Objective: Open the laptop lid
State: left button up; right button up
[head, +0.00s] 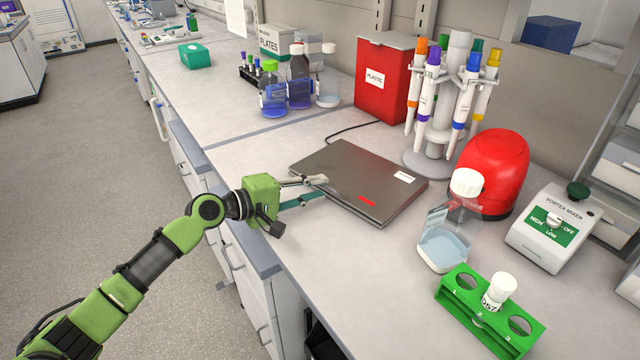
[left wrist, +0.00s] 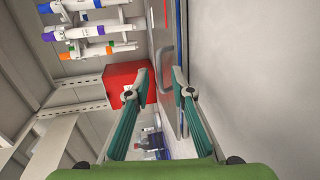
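The laptop (head: 350,185) lies closed on the bench, a flat dark grey slab with a white label and a red mark on its lid. My left gripper (head: 316,188) is at the laptop's near left edge, its fingers spread apart. One fingertip shows over the lid's edge and the other lower, beside the front edge; I cannot tell whether either touches. In the left wrist view the two fingertips (left wrist: 157,82) are apart, with the laptop (left wrist: 166,35) seen edge-on ahead and nothing clearly gripped. My right gripper is not in view.
Behind the laptop stand a red plastic bin (head: 383,80) and a pipette stand (head: 440,130). To the right are a red rounded device (head: 493,170), a bottle (head: 445,240), a green tube rack (head: 490,312) and a vortex mixer (head: 552,230). Bench left of the laptop is clear.

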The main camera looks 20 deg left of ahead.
pick_arm(q)
jog(key=shift+x, duration=0.85)
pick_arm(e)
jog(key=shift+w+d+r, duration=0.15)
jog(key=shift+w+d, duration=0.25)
pick_arm(q)
grip_shut()
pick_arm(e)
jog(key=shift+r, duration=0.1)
